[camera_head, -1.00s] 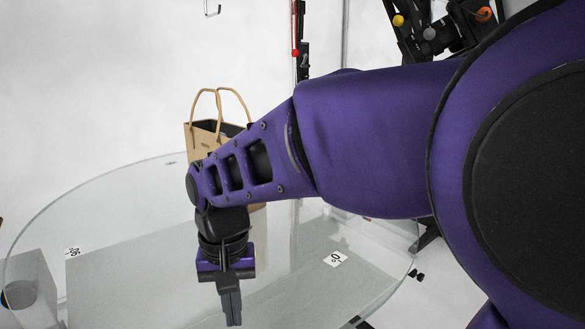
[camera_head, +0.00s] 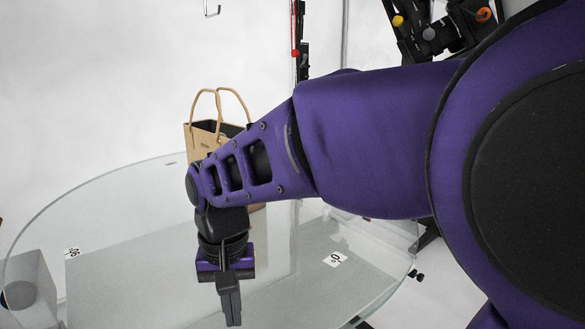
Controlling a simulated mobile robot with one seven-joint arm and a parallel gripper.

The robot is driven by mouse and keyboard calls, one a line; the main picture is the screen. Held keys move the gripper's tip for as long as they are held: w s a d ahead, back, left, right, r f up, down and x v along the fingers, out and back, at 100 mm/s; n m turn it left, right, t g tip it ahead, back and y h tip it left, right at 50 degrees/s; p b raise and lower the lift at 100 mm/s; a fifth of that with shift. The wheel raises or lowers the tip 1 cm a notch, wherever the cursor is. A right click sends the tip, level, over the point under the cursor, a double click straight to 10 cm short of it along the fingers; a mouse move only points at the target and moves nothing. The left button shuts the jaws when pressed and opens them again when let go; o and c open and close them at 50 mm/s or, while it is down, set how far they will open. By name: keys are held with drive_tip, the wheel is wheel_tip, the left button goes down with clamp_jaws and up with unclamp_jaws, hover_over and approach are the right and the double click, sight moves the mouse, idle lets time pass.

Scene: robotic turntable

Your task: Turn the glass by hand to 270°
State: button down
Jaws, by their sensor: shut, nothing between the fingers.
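The round glass turntable top (camera_head: 120,215) fills the lower left of the head view. Its near edge runs out of the picture. A white label (camera_head: 335,259) reading 0 sits near its right side, and another label (camera_head: 72,252) that seems to read 90 sits at the left. My gripper (camera_head: 233,322) points down over the glass between the two labels, its fingers shut and empty. I cannot tell whether the fingertips touch the glass.
A brown paper bag (camera_head: 203,133) with loop handles stands at the far side of the glass, partly behind my arm. A stand with camera gear (camera_head: 440,35) is at the upper right. White walls lie behind.

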sight(166, 325)
drive_tip(key=shift+f, duration=0.8)
idle(0.6)
drive_tip(key=shift+s+a+r+p, duration=0.15)
drive_tip(key=shift+a+p, duration=0.35)
drive_tip(key=shift+a, duration=1.15)
drive_tip(key=shift+s+a+f+p, duration=0.15)
drive_tip(key=shift+a+p, duration=0.1)
drive_tip(key=shift+a, duration=0.8)
drive_tip(key=shift+s+a+f+p, duration=0.1)
drive_tip(key=shift+a+f+p, duration=0.1)
drive_tip(key=shift+a, duration=0.8)
drive_tip(key=shift+a+r, duration=0.1)
drive_tip(key=shift+a+p, duration=0.55)
drive_tip(key=shift+a, duration=1.05)
drive_tip(key=shift+w+a+p, duration=0.1)
drive_tip(key=shift+a+p, duration=0.25)
drive_tip(key=shift+a, duration=0.5)
drive_tip(key=shift+r, duration=0.1)
